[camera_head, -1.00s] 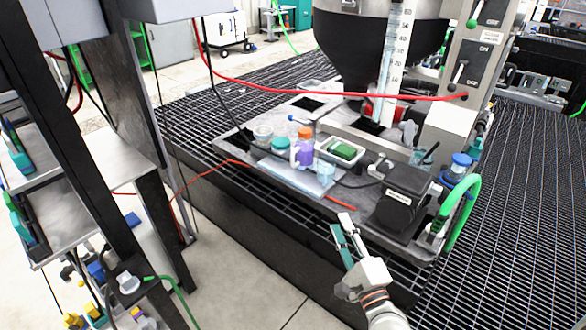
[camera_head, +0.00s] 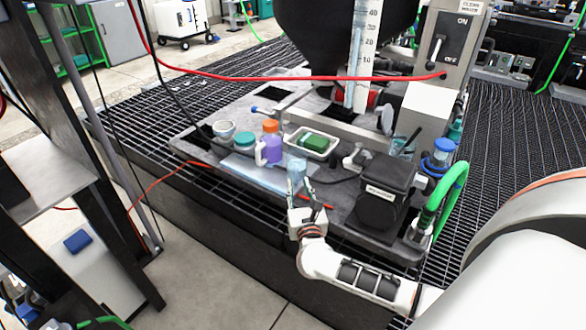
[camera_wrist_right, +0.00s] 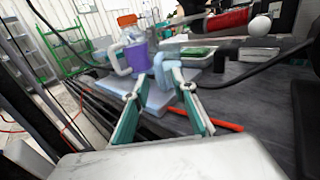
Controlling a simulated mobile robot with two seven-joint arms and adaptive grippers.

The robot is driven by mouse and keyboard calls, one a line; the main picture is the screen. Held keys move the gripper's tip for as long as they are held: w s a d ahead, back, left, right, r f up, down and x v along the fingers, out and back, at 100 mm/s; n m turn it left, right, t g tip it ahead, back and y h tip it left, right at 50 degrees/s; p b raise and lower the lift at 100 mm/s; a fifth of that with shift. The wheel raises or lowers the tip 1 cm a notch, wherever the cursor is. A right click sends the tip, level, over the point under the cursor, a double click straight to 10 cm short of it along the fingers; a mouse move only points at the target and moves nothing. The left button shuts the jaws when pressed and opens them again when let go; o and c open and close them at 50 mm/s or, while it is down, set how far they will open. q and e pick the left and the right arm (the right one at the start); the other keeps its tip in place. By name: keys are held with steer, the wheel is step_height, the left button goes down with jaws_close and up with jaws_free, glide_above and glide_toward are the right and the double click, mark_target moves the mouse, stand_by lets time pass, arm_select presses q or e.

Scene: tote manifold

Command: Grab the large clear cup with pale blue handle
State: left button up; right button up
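The clear, pale bluish cup (camera_head: 297,168) stands at the front edge area of the grey bench, just right of the purple bottle. My left gripper is not in view.
A purple bottle with orange cap (camera_head: 271,145) stands close left of the cup. A black box (camera_head: 383,192) stands to the right. A red rod lies in front.

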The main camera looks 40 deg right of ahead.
mark_target(296, 176)
steer(key=x, duration=0.5)
steer(key=shift+w+d, duration=0.15)
steer(key=shift+r, duration=0.1)
jaws_close()
